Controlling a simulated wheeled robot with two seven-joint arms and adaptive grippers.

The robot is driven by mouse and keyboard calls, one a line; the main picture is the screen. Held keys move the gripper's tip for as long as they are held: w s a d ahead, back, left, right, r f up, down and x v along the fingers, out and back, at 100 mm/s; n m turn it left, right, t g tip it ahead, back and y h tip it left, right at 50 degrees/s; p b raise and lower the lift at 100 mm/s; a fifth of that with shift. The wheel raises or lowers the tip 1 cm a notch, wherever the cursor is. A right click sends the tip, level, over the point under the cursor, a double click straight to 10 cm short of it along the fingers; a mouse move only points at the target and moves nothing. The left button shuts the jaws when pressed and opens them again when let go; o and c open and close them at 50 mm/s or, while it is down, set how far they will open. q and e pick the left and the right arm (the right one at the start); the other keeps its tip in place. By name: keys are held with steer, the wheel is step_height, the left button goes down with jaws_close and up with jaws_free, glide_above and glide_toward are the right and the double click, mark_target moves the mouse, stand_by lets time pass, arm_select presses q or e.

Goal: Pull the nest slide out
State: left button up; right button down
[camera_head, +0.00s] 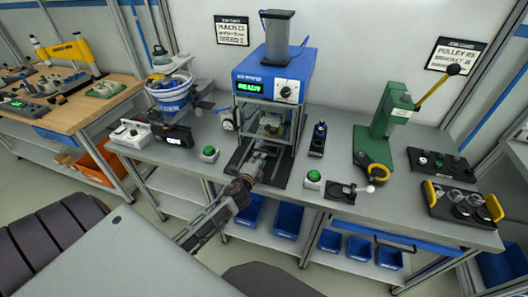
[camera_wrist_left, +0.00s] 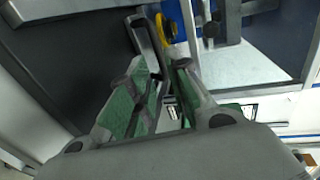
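The blue-headed press (camera_head: 272,80) stands mid-bench, with a nest (camera_head: 270,127) inside its frame above a dark base. My left gripper (camera_head: 259,158) is at the front of the press, low over the base. In the left wrist view a dark bar handle (camera_wrist_left: 150,38) runs down to between the green-padded fingertips (camera_wrist_left: 164,68). The fingers are close together with a narrow gap, and look shut on the handle's lower end. The gripper hides part of the slide's front in the head view. My right gripper is not in view.
Green buttons (camera_head: 209,153) (camera_head: 313,179) flank the press base. A dark block (camera_head: 318,139) stands to its right, and a green lever press (camera_head: 387,125) farther right. A bowl feeder (camera_head: 172,94) is at the left. Blue bins (camera_head: 288,219) sit on the shelf below.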

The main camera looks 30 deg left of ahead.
mark_target(264, 151)
arm_select(q)
steer(key=shift+x, duration=3.75)
jaws_close()
